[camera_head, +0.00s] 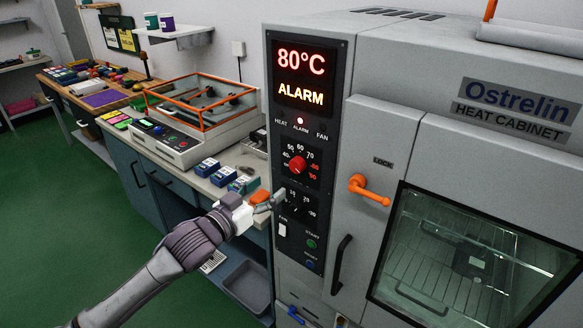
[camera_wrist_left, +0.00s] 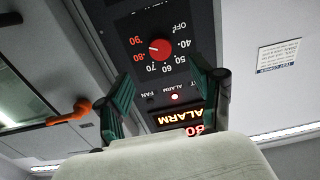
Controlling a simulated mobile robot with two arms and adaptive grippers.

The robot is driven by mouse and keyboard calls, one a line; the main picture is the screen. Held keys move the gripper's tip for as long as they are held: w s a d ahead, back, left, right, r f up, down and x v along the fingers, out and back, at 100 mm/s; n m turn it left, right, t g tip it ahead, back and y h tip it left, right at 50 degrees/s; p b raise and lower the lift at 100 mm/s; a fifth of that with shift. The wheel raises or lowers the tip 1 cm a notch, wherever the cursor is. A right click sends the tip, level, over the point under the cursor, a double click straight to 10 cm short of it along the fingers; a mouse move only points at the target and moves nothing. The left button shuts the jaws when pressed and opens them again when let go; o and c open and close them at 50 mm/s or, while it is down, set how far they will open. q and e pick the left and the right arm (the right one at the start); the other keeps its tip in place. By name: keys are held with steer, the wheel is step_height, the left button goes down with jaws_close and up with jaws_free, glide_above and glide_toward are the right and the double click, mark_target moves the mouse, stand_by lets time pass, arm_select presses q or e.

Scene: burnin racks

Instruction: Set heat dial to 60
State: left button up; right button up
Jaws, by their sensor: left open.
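The red heat dial (camera_head: 298,164) is on the dark control panel of the heat cabinet, with numbers around it. It also shows upside down in the left wrist view (camera_wrist_left: 161,50), where its white mark points about at 80. The cabinet display (camera_head: 301,76) reads 80°C and ALARM in red and yellow. My left gripper (camera_head: 272,201) is in front of the panel, below and left of the heat dial and beside the lower black dial (camera_head: 297,203). In the left wrist view its fingers (camera_wrist_left: 165,88) are apart, with nothing between them; the heat dial lies beyond them.
An orange lock handle (camera_head: 369,189) and a black door handle (camera_head: 341,264) stick out right of the panel. A bench (camera_head: 190,182) with blue boxes and an orange-framed machine (camera_head: 201,101) stands on the left. Green floor is open at the lower left.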

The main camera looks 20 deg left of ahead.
mark_target(294, 168)
arm_select(q)
steer(key=p+x, duration=0.1)
steer(key=x, duration=0.8)
steer(key=shift+w+p, duration=0.1)
steer(key=shift+p, duration=0.25)
steer(key=shift+w+d, duration=0.15)
steer(key=shift+w, duration=0.15)
steer(key=shift+f, duration=0.1)
arm_select(e)
steer(key=shift+w+a+r, duration=0.3)
steer(key=shift+w+r, duration=0.05)
steer(key=shift+r, duration=0.2)
steer(key=shift+w+a+r, duration=0.3)
steer(key=shift+r, duration=0.2)
arm_select(q)
steer(key=shift+c, duration=0.4)
steer(key=c, duration=1.1)
arm_select(e)
steer(key=shift+s+d, duration=0.1)
steer(key=shift+d, duration=0.3)
